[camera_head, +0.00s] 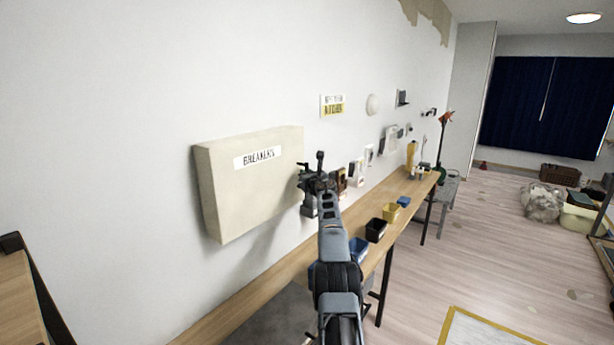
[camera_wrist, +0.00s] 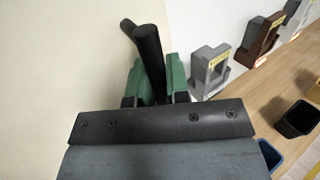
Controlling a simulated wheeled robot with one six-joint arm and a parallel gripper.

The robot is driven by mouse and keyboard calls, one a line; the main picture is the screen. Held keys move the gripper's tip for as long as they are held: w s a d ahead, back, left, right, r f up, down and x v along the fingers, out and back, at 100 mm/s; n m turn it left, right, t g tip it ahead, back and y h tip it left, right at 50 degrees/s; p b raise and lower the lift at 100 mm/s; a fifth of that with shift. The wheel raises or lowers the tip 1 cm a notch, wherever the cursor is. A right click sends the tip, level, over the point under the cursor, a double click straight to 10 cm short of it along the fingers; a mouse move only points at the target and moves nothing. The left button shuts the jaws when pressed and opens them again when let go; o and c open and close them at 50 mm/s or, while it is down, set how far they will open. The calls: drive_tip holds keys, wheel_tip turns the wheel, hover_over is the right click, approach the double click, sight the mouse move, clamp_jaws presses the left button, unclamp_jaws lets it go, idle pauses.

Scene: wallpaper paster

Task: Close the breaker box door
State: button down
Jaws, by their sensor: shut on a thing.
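The cream breaker box (camera_head: 225,205) is on the white wall, with a "BREAKERS" label on its front door (camera_head: 270,185). The door face looks flat across the box front; I cannot tell whether a gap remains at its right edge. My gripper (camera_head: 314,178) is at the right edge of the door. In the wrist view, my gripper (camera_wrist: 155,82) has its green fingers shut on a black bar handle (camera_wrist: 148,48), beside the cream door surface (camera_wrist: 60,60). The handle's mounting is partly hidden by the fingers.
A wooden bench (camera_head: 365,235) runs along the wall below, holding a black bin (camera_head: 376,230), a yellow bin (camera_head: 391,212) and a blue bin (camera_head: 358,249). Grey and brown wall devices (camera_wrist: 209,70) sit just right of my gripper. Open floor (camera_head: 470,245) lies right of the bench.

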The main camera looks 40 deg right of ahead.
drive_tip(key=c, duration=1.5)
unclamp_jaws()
drive_tip(key=shift+w+a+r, duration=0.1)
drive_tip(key=shift+a+r, duration=0.05)
drive_tip(key=shift+r, duration=0.1)
drive_tip(key=shift+o, duration=0.7)
drive_tip(key=shift+w+f, duration=0.15)
drive_tip(key=shift+w, duration=0.1)
drive_tip(key=shift+o, duration=1.3)
drive_tip(key=shift+s+f, duration=0.1)
drive_tip(key=shift+s, duration=0.05)
drive_tip(key=shift+s+f+b, duration=0.1)
drive_tip(key=shift+b, duration=0.3)
drive_tip(key=b+v, duration=1.3)
drive_tip(key=b, duration=0.1)
drive_tip(key=shift+s, duration=0.35)
